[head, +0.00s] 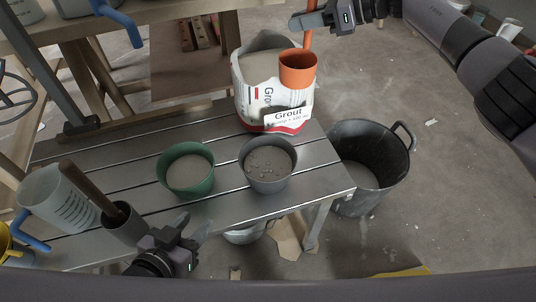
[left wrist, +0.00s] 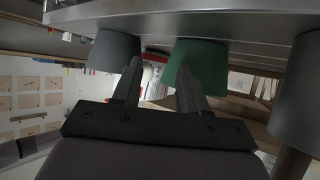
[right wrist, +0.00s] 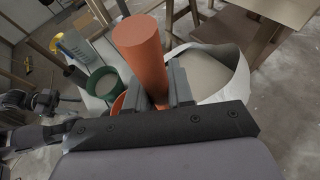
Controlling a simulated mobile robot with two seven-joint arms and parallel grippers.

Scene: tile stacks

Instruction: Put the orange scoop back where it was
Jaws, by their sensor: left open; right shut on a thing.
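The orange scoop (head: 298,70) hangs upright with its cup in front of the open grout bag (head: 265,118), above the bag's label. My right gripper (head: 308,20) is shut on its handle, which also shows in the right wrist view (right wrist: 143,52). That view shows the open white bag (right wrist: 232,80) of grey powder just right of the handle. I cannot tell whether the cup touches the bag. My left gripper (head: 188,228) is open and empty near the bench's front edge, below the green pot (head: 187,171).
The slatted grey bench (head: 225,205) also holds a grey pot (head: 267,165) of grey material, a dark container (head: 124,228) with a wooden handle in it, and a white jug (head: 60,198). A black bucket (head: 372,165) stands on the floor at right. Wooden shelving rises at left.

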